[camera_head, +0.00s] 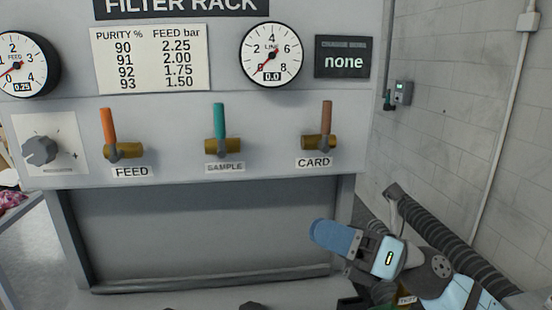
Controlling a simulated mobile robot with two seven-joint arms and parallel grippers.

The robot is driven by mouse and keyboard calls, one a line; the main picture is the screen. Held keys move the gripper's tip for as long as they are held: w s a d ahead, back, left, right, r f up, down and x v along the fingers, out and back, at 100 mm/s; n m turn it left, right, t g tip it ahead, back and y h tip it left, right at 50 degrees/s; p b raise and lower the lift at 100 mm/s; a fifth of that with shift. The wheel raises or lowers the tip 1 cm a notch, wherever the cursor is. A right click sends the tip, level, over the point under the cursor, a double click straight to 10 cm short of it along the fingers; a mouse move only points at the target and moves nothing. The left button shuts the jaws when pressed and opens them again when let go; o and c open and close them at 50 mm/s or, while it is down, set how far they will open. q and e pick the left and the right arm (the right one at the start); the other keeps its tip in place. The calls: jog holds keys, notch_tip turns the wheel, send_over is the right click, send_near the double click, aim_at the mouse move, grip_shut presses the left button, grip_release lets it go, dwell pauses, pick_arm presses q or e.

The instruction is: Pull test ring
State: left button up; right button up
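My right gripper (335,238) is in the lower right, in front of the rack's lower recess. Its rounded blue end points left, and I cannot make out two separate fingers or a gap. Nothing is seen held in it. A small label (406,299), perhaps reading TEST, sits on a brownish-yellow part at the bottom edge, below the gripper and partly hidden by my arm. No ring can be made out there. My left gripper is not in view.
The filter rack's panel (255,110) carries the FEED (109,125), SAMPLE (219,121) and CARD (326,118) levers, all upright. The LINK gauge (271,55) reads 0.0; the FEED gauge (19,66) reads 0.25. A ribbed hose (455,240) runs behind my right arm.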

jog(key=w+d+f+m+t+h, duration=0.1)
jog(key=d+f+m+t+h, duration=0.8)
jog(key=m, duration=0.9)
jog(key=d+f+m+t+h, duration=0.55)
jog(key=f+m+h, duration=0.4)
jog(key=m, duration=0.75)
jog(key=s+d+f+m+g+h, duration=0.2)
jog(key=s+f+m+g, duration=0.2)
jog(key=s+f+g, duration=0.6)
jog(key=s+d+f+m+g+h, duration=0.15)
jog(key=s+f+m+g, duration=0.3)
jog(key=s+f, duration=0.6)
jog(key=w+a+f+t+y+p, duration=0.1)
jog(key=w+a+t+y+p, duration=0.2)
jog(key=p, duration=0.7)
jog(key=a+n+t, duration=0.1)
jog(key=a+t, duration=0.1)
jog(key=t, duration=0.2)
jog(key=shift+w+a+t, duration=0.3)
jog(key=shift+w+a, duration=0.05)
